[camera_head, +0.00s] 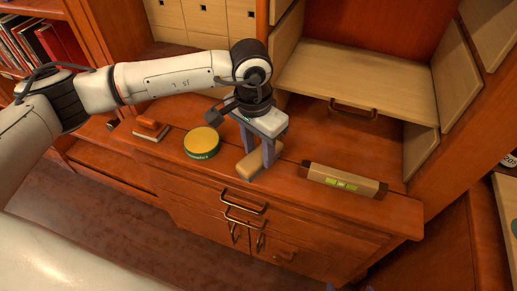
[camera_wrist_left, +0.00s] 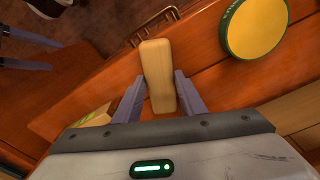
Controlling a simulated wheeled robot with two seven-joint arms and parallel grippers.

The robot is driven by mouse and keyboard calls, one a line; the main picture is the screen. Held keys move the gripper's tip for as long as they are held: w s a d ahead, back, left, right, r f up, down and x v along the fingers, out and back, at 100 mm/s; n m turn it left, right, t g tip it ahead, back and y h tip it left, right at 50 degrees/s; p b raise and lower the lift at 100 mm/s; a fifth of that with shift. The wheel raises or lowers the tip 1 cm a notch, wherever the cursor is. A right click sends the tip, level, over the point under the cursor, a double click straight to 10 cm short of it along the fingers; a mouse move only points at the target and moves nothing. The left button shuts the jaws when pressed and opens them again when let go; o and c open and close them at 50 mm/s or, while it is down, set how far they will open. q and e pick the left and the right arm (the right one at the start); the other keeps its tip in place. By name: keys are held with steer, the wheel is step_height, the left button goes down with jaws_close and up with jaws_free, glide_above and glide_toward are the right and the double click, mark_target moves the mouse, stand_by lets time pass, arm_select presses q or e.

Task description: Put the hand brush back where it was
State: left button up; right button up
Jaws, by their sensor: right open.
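A pale wooden block with rounded edges (camera_head: 249,165), likely the hand brush, is at the front edge of the cabinet top. No bristles show. My left gripper (camera_head: 257,152) points down over it. In the left wrist view the block (camera_wrist_left: 158,75) lies between the two fingers (camera_wrist_left: 160,92), which appear to press on its sides. Whether it rests on the wood or hangs just above it, I cannot tell. Fingertips of my right gripper (camera_head: 350,288) barely show at the bottom edge; its open fingers (camera_wrist_left: 22,52) also show in the left wrist view, away from the block.
A round tin with a yellow lid (camera_head: 202,141) stands left of the block. A red-brown-handled tool with a pale base (camera_head: 150,130) lies further left. Behind is an open pale compartment (camera_head: 350,80). Bare wood lies between these things.

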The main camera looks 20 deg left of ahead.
mark_target(256, 157)
arm_select(q)
steer(key=o, duration=0.3)
steer(key=shift+r, duration=0.4)
steer(key=r, duration=1.1)
steer(key=shift+s+a+r, duration=0.2)
steer(key=shift+s+r, duration=0.05)
steer(key=shift+s, duration=0.15)
